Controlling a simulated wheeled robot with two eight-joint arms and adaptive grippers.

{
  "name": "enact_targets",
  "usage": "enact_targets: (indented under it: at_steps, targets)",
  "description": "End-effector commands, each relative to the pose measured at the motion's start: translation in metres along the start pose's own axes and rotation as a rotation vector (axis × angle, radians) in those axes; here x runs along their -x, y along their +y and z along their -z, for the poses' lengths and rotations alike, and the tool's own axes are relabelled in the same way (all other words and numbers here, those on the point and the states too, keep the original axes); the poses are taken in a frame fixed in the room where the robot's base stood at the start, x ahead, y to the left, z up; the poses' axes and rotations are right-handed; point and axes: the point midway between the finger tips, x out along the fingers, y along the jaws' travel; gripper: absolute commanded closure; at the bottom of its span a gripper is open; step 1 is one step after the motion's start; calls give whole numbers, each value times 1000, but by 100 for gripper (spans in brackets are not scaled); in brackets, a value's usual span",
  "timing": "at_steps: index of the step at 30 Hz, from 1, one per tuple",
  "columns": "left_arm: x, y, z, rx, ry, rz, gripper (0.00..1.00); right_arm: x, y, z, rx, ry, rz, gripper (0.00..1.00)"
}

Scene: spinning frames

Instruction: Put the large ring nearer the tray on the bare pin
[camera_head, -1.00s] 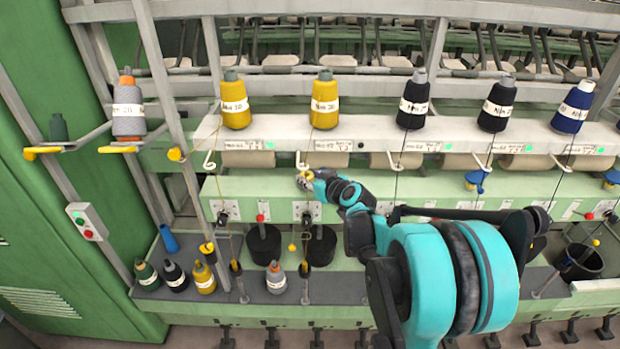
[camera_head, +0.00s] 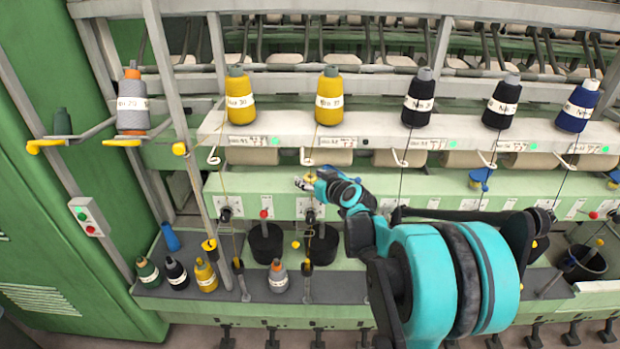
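My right gripper (camera_head: 305,183) reaches in from the lower right, in front of the pale green rail. It is small and partly hidden by its own wrist. A small yellow thing (camera_head: 311,177) shows at its fingers; I cannot tell whether it is held or behind them. A dark green peg (camera_head: 62,121) with no yarn on it stands on a bracket at the left. A dark grey tray (camera_head: 215,293) lies low, with several small spools standing on it. Two black cylinders (camera_head: 266,244) (camera_head: 323,243) stand at its back. I cannot make out a clear large ring. My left gripper is not in view.
A grey yarn spool (camera_head: 132,103) sits on the neighbouring bracket. Yellow (camera_head: 240,95), black and blue spools line the white shelf (camera_head: 285,128). Threads and white hooks hang below them, around my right gripper. A green cabinet (camera_head: 40,270) stands left.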

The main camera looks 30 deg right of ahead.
Motion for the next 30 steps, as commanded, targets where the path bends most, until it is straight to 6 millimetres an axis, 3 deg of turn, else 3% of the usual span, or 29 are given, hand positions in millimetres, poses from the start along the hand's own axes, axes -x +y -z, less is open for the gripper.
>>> enact_targets:
  at_steps: [1, 18, 23, 30]
  targets:
    - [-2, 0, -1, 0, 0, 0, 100, 1, 0, -8, -4, -12, 2, 40]
    - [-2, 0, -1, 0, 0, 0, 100, 6, 2, -8, -5, -12, -1, 40]
    - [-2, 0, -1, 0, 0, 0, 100, 28, 0, -8, -5, -11, -2, 40]
    - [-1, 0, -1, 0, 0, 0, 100, 77, -3, -4, -1, -5, -5, 40]
